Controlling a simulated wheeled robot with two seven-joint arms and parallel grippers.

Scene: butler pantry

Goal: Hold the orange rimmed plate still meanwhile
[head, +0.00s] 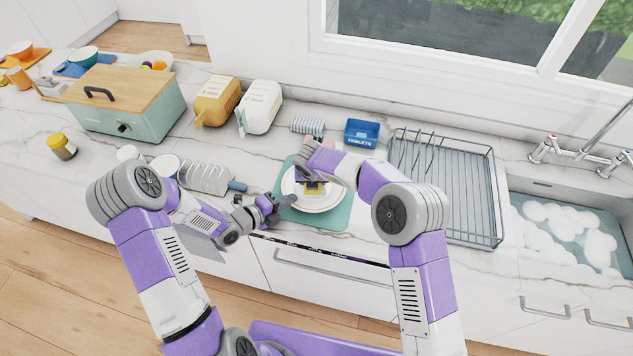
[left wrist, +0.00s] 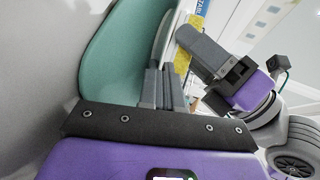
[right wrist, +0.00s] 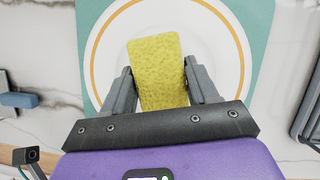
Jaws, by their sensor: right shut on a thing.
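The orange-rimmed plate (head: 323,206) is white and lies on a teal mat (head: 338,220); the right wrist view shows its orange ring (right wrist: 98,62). My left gripper (head: 275,203) is at the plate's left edge. In the left wrist view its fingers (left wrist: 163,88) are close together on the rim of the plate (left wrist: 163,45), seen nearly edge-on. My right gripper (right wrist: 162,88) is shut on a yellow sponge (right wrist: 158,70) over the middle of the plate. The sponge also shows in the head view (head: 314,189). The plate's underside is hidden.
A dish rack (head: 450,190) stands right of the mat, with a sink of foamy water (head: 570,235) beyond it. A blue tablets box (head: 361,133) stands behind. A grater-like tool with a blue handle (head: 207,178) lies left of my left gripper.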

